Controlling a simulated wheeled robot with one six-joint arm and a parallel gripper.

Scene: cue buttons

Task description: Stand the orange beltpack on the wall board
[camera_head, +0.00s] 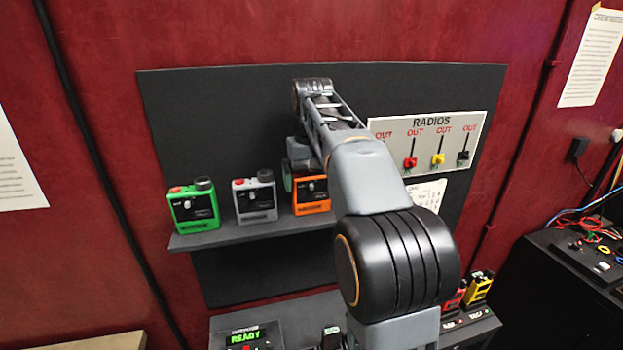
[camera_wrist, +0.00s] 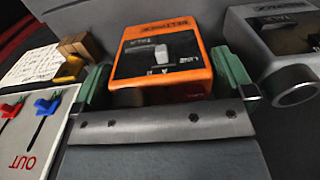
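The orange beltpack (camera_head: 311,203) stands upright on the shelf of the dark wall board (camera_head: 210,110), to the right of the grey beltpack. In the wrist view the orange beltpack (camera_wrist: 165,60) sits between the two green fingers of my gripper (camera_wrist: 165,82). The fingers are wide apart, one on each side, with what look like narrow gaps. In the head view my arm hides most of my gripper and the right side of the beltpack; one green finger shows at its left.
A green beltpack (camera_head: 195,207) and a grey beltpack (camera_head: 255,200) stand to the left on the shelf (camera_head: 245,230). A RADIOS panel (camera_head: 440,130) with coloured sliders is at the right of the board. Below are a READY display (camera_head: 243,337) and red and yellow units (camera_head: 478,288).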

